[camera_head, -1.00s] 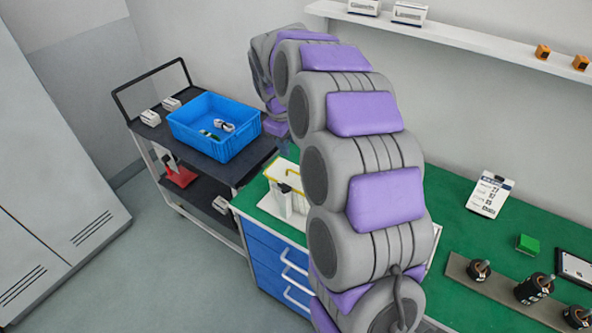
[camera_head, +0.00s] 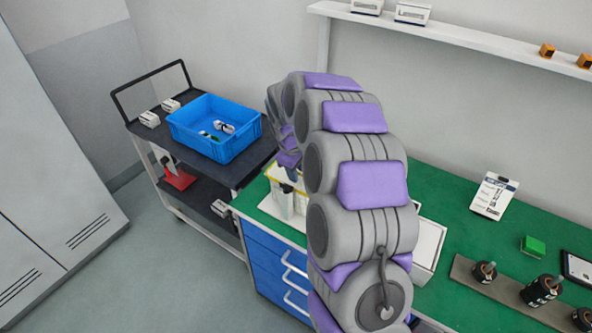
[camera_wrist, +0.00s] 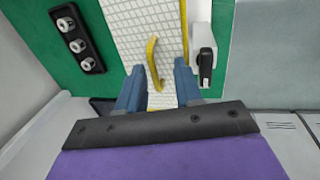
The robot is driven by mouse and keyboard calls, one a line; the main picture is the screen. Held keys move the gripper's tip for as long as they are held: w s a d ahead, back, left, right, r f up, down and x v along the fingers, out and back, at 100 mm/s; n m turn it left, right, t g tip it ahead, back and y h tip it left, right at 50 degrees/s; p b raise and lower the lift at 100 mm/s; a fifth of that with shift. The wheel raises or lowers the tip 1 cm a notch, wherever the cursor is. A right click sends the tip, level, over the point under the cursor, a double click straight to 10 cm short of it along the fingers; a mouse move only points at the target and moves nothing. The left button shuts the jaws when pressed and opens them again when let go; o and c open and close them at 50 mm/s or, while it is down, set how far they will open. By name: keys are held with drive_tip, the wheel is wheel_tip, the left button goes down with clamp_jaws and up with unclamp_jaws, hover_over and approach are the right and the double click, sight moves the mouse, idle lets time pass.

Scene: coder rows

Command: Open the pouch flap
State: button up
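The pouch appears to be the white, grid-textured thing with yellow edging (camera_wrist: 125,30) in the wrist view. A curved yellow strip (camera_wrist: 153,62) lies across it. My gripper (camera_wrist: 158,80) has two blue fingers spread apart, with the lower part of the strip between them. I see no finger closed on the strip; whether one touches it I cannot tell. In the head view the pouch (camera_head: 275,178) lies on the green bench top, partly hidden by my arm, and my gripper (camera_head: 292,172) is just above it.
A white piece with a black part (camera_wrist: 205,55) stands close right of the pouch. A black strip with several round fittings (camera_wrist: 77,38) lies left. A blue crate (camera_head: 215,128) sits on the dark cart. A white tray (camera_head: 428,245) lies right of my arm.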

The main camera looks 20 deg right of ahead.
drive_tip(key=shift+d, duration=0.75)
drive_tip(key=shift+c, duration=0.5)
drive_tip(key=shift+d+f, duration=0.1)
drive_tip(key=shift+d, duration=0.1)
drive_tip(key=shift+c, duration=1.5)
drive_tip(key=shift+s+a, duration=0.1)
drive_tip(key=shift+a, duration=0.05)
drive_tip(key=shift+c, duration=0.7)
drive_tip(key=shift+a, duration=0.4)
clamp_jaws()
drive_tip(key=shift+d, duration=0.15)
